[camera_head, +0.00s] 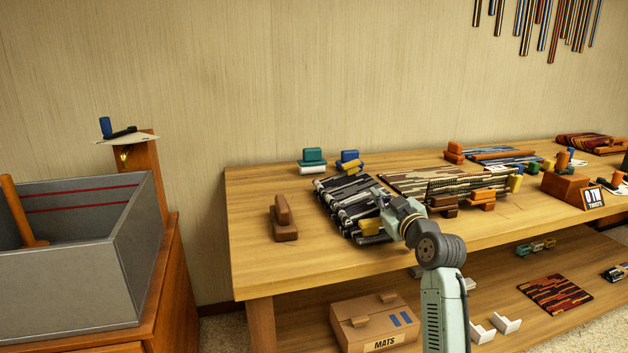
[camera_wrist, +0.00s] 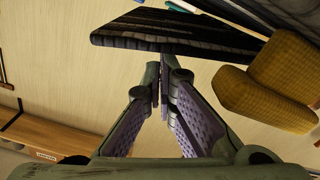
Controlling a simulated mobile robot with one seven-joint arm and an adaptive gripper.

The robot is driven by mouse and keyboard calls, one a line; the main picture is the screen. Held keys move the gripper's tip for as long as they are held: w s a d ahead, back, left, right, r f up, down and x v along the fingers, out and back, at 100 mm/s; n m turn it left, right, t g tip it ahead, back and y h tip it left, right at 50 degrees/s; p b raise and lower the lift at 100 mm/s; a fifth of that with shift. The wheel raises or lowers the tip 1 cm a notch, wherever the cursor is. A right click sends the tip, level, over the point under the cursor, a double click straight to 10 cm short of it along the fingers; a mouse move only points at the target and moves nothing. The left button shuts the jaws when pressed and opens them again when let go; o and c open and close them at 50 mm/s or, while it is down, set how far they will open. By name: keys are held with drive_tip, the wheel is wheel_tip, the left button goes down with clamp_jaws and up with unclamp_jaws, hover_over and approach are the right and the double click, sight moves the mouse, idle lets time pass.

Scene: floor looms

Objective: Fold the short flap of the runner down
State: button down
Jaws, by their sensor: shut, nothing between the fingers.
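A dark runner with pale stripes (camera_head: 335,186) lies at the left part of the table, partly hidden by my arm. In the wrist view a dark striped slab of cloth (camera_wrist: 180,34) crosses just beyond my fingertips; I cannot tell whether they touch it. My gripper (camera_wrist: 163,76) is shut and empty, its two fingertips together. In the head view my gripper is over the runner and hard to make out against its stripes. A mustard block (camera_wrist: 275,85) is to the right of the fingertips in the wrist view; a mustard block (camera_head: 370,228) also shows at the runner's front edge.
A brown block pair (camera_head: 285,220) stands left of the runner. Teal-and-white (camera_head: 312,161) and blue-and-yellow blocks (camera_head: 350,161) stand behind it. Another striped mat (camera_head: 410,180) with blocks lies to the right. A grey bin (camera_head: 90,270) stands left. The table's left end (camera_head: 250,250) is bare.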

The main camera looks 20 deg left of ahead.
drive_tip(key=shift+s+a+r+p, duration=0.15)
drive_tip(key=shift+r+p, duration=0.15)
drive_tip(key=shift+r, duration=0.25)
drive_tip(key=shift+s+a+r+p, duration=0.1)
drive_tip(key=shift+r+p, duration=0.15)
drive_tip(key=shift+r, duration=0.25)
drive_tip(key=shift+s+d+f, duration=0.1)
drive_tip(key=shift+s+d, duration=0.05)
drive_tip(key=shift+d, duration=0.05)
drive_tip(key=b+v, duration=0.1)
drive_tip(key=v, duration=0.4)
drive_tip(key=shift+s+d+b, duration=0.35)
drive_tip(key=shift+s, duration=0.2)
